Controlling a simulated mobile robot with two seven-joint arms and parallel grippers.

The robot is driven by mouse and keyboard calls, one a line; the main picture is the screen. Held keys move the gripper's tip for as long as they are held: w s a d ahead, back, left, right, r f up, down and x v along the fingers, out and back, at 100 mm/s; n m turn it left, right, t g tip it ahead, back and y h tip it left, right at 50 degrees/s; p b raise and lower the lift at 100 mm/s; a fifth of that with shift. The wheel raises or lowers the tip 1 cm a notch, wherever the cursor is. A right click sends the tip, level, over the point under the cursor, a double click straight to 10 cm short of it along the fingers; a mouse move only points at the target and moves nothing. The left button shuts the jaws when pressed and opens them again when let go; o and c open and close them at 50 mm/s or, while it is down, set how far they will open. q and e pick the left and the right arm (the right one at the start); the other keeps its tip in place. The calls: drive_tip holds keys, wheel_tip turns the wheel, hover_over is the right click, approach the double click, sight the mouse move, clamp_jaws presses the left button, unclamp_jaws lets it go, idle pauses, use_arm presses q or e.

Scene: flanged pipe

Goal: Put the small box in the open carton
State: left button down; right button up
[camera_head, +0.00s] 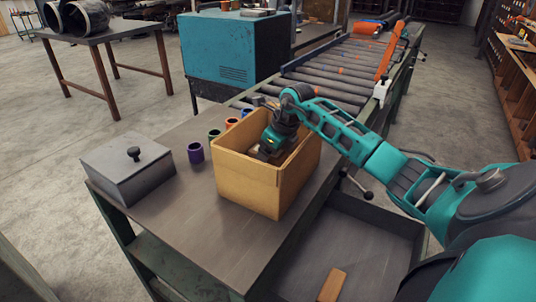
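The open carton (247,183) is a tan, open-topped box on the grey workbench. My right arm comes in from the right, and my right gripper (268,152) reaches down inside the carton. The carton's near wall hides the fingertips, so I cannot tell whether they are open, shut or holding something. No small box can be made out for certain; the carton's floor is hidden. My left gripper is out of view.
A grey lidded box (128,167) with a black knob stands left of the carton. Several small coloured cups, including a purple one (195,153), stand between them. A roller conveyor (345,72) runs behind. An orange-brown block (332,285) lies in a lower tray. The bench front is clear.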

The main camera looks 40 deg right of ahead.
drive_tip(key=shift+o, duration=1.1)
drive_tip(key=shift+r, duration=0.15)
drive_tip(key=v, duration=1.2)
drive_tip(key=shift+b, duration=0.3)
